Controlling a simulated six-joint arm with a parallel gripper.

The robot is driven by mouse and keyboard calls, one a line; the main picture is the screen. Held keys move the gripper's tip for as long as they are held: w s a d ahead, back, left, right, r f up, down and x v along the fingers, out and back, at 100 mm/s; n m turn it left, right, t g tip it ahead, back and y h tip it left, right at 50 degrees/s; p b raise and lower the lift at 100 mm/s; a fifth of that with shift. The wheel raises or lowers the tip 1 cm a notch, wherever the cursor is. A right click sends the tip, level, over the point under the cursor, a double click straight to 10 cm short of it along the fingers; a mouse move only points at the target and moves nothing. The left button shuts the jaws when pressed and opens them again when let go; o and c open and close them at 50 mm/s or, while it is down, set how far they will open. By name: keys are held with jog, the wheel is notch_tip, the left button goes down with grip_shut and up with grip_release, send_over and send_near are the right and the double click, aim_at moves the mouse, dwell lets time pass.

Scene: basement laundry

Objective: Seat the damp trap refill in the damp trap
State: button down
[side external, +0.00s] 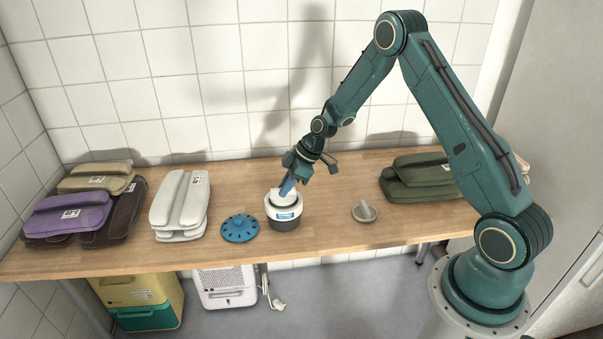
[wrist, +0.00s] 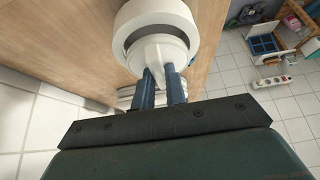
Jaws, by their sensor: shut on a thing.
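The damp trap (side external: 283,216) is a round white pot with a dark base and a blue label, upright on the wooden table. Its white rim (wrist: 186,18) shows in the wrist view. The damp trap refill (wrist: 158,50) is a white round piece with a narrow raised grip. My gripper (wrist: 161,88) is shut on that grip, and it also shows over the pot in the side view (side external: 287,188). The refill is at the pot's mouth, with a dark gap between it and the rim on the far side. I cannot tell how deep it sits.
A blue slotted lid (side external: 240,228) lies left of the pot. A small grey knobbed piece (side external: 365,211) lies to the right. Folded white bundles (side external: 181,200), purple ones (side external: 68,215) and green ones (side external: 418,178) lie on the table (side external: 330,235). The front edge is near the pot.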

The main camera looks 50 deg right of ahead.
aim_at(288, 195)
jog(key=shift+f, duration=2.15)
jog(key=shift+f, duration=0.15)
jog(key=c, duration=1.4)
grip_release()
jog(key=shift+c, duration=0.2)
jog(key=shift+r, duration=0.2)
jog(key=v, duration=1.2)
jog(key=shift+r, duration=0.1)
